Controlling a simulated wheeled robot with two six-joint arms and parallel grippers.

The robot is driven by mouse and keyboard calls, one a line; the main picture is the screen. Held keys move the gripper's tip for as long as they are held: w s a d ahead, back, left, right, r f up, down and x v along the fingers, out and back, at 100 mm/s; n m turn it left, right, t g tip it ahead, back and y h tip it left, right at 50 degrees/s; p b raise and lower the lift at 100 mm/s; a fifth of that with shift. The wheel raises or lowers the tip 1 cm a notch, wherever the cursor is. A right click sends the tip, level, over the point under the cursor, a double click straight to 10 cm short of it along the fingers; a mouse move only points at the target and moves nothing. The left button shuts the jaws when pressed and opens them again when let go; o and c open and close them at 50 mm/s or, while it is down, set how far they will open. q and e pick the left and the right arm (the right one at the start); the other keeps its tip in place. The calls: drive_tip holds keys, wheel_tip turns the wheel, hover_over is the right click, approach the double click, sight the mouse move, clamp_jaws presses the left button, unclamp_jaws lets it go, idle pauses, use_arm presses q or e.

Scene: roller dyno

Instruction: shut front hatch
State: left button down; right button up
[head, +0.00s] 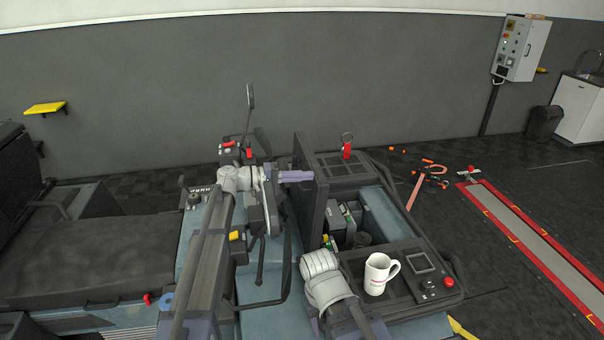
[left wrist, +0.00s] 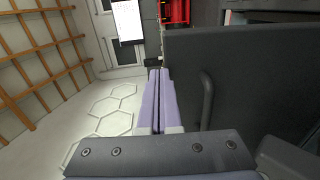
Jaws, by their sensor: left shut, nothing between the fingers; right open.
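The front hatch (head: 311,186) is a dark panel standing upright, open beside the machine's bay. In the left wrist view the hatch (left wrist: 245,85) fills the right side, with a bar handle (left wrist: 207,98) on the face toward me. My left gripper (head: 297,176) is shut and empty, its purple fingers at the hatch's left face near the top. In the left wrist view the closed fingers (left wrist: 158,95) lie left of the handle; whether they touch the panel is unclear. My right wrist (head: 322,275) is low in the head view, front of the bay; its fingers are not clearly shown.
The open bay (head: 350,225) holds several parts. A white mug (head: 378,273) stands on the front console, near a small screen (head: 420,262) and a red button (head: 448,282). A red-ringed tag (head: 347,148) stands on the rear deck. Orange tools (head: 425,180) lie on the floor at right.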

sight(319, 177)
use_arm(q)
drive_tip(key=shift+d, duration=0.1)
drive_tip(key=shift+y, duration=0.6)
drive_tip(key=d+p, duration=0.2)
drive_tip(key=d, duration=0.1)
drive_tip(key=w+d+p, duration=0.1)
drive_tip(key=shift+d+r, duration=0.2)
drive_tip(key=shift+r, duration=0.2)
drive_tip(key=x, duration=0.4)
drive_tip(key=shift+s+f, duration=0.1)
drive_tip(key=shift+f, duration=0.05)
